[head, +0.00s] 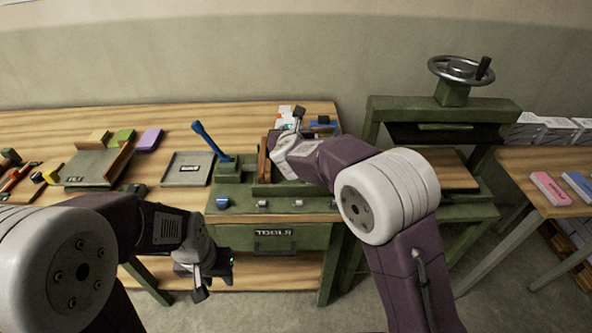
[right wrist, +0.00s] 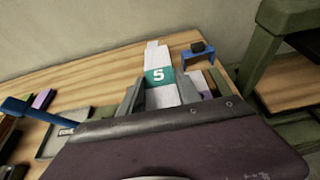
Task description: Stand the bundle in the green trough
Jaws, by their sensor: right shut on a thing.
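The bundle is a white stack with a teal band marked 5 (right wrist: 160,76). It stands up between the fingers of my right gripper (right wrist: 176,97) in the right wrist view. In the head view my right gripper (head: 286,124) is over the back of the green bench, and only the bundle's top (head: 284,112) shows beside it. The green trough (head: 263,188) appears to be the green fixture with brown upright boards; the gripper and arm hide much of it. The bundle's lower end is hidden, so I cannot tell whether it touches the trough. My left gripper (head: 204,269) hangs low in front of the bench, its jaws unclear.
A blue lever (head: 207,138) rises left of the trough. A grey tray (head: 188,170) and coloured blocks (head: 149,139) lie further left. A green press with a handwheel (head: 461,69) stands right. A blue and black item (head: 323,124) sits behind my right gripper.

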